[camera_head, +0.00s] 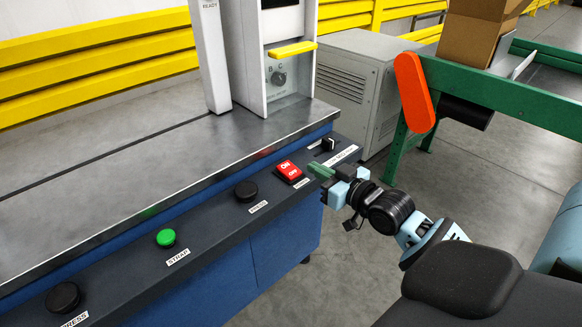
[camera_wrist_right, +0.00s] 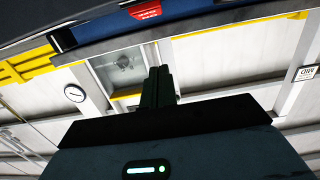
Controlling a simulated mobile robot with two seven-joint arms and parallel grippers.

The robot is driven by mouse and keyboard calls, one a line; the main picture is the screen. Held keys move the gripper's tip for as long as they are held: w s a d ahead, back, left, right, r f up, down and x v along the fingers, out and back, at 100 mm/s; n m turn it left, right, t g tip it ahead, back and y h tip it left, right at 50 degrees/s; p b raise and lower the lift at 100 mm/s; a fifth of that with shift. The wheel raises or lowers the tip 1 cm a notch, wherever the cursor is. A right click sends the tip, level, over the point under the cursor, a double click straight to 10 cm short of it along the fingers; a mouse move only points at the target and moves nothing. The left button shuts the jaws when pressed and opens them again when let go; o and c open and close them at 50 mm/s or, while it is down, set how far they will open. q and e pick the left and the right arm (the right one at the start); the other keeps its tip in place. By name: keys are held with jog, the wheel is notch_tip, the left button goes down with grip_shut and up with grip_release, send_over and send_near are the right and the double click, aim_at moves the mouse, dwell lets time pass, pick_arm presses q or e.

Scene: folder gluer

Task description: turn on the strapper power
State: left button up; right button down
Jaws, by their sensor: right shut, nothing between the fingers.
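The strapper (camera_head: 110,180) is a blue machine with a grey steel top and a dark sloped front panel. Its red ON/OFF power switch (camera_head: 288,172) sits on that panel, right of a black button. My right gripper (camera_head: 318,169) is shut and empty, its green fingertips just right of the switch; I cannot tell whether they touch the panel. In the right wrist view the shut fingers (camera_wrist_right: 158,88) show in the middle, and a red part (camera_wrist_right: 146,10) shows at the top edge. My left gripper is not in view.
The panel also carries a black knob (camera_head: 246,191), a green STRAP button (camera_head: 166,238) and another black knob (camera_head: 63,297). A small black lever (camera_head: 328,145) is behind the gripper. A green conveyor frame (camera_head: 500,92) with an orange paddle (camera_head: 414,92) stands at right.

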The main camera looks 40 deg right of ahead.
send_over(291, 173)
jog(key=shift+s+f, duration=0.3)
jog(key=shift+s, duration=0.05)
jog(key=f, duration=0.1)
jog(key=f+b, duration=0.1)
jog(key=shift+w+f, duration=0.2)
jog(key=shift+f, duration=0.15)
jog(key=shift+w+f, duration=0.1)
jog(key=shift+f, duration=0.55)
